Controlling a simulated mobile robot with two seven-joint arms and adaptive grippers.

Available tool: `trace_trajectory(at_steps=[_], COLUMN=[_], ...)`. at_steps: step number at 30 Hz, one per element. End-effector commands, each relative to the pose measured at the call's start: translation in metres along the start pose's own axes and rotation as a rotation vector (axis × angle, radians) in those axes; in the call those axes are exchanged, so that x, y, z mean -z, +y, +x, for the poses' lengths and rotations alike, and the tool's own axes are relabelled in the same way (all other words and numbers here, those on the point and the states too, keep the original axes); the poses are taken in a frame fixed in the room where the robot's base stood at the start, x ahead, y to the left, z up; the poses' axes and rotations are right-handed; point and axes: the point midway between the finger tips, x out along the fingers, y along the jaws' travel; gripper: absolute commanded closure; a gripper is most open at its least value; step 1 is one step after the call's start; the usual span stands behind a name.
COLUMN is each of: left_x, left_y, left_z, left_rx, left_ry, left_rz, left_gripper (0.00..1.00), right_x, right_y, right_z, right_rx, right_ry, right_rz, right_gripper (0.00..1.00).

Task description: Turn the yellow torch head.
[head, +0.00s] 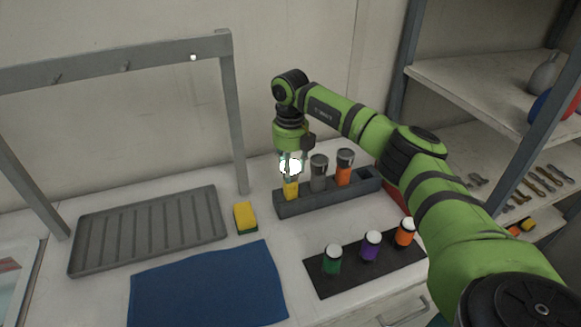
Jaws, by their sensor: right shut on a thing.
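The yellow torch (291,189) stands upright in the leftmost slot of the grey rack (329,198). Its head is a bright white glow (291,167), so its outline is hard to make out. My right gripper (291,164) points down from above and is shut on the torch head. The fingertips are partly lost in the glare. A grey torch (319,172) and an orange torch (344,167) stand in the same rack to the right, apart from the gripper. My left gripper is not in view.
A black mat (350,285) holds green (332,260), purple (370,245) and orange (405,232) capped cylinders. A yellow sponge (245,217), blue cloth (209,290) and grey ribbed tray (150,229) lie left. A grey frame (236,110) stands behind; shelves (490,85) are at right.

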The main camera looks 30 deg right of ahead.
Motion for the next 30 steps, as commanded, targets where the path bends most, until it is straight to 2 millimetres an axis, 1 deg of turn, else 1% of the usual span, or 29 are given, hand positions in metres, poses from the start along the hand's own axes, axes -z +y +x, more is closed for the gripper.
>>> trace_trajectory(at_steps=[30], left_x=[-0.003], left_y=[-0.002], left_z=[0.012], left_rx=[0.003], left_ry=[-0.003], left_rz=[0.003], left_gripper=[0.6], right_x=[0.0], right_y=[0.0], right_z=[0.001], right_rx=[-0.001], right_ry=[0.001], right_rz=[-0.944], right_gripper=[0.86])
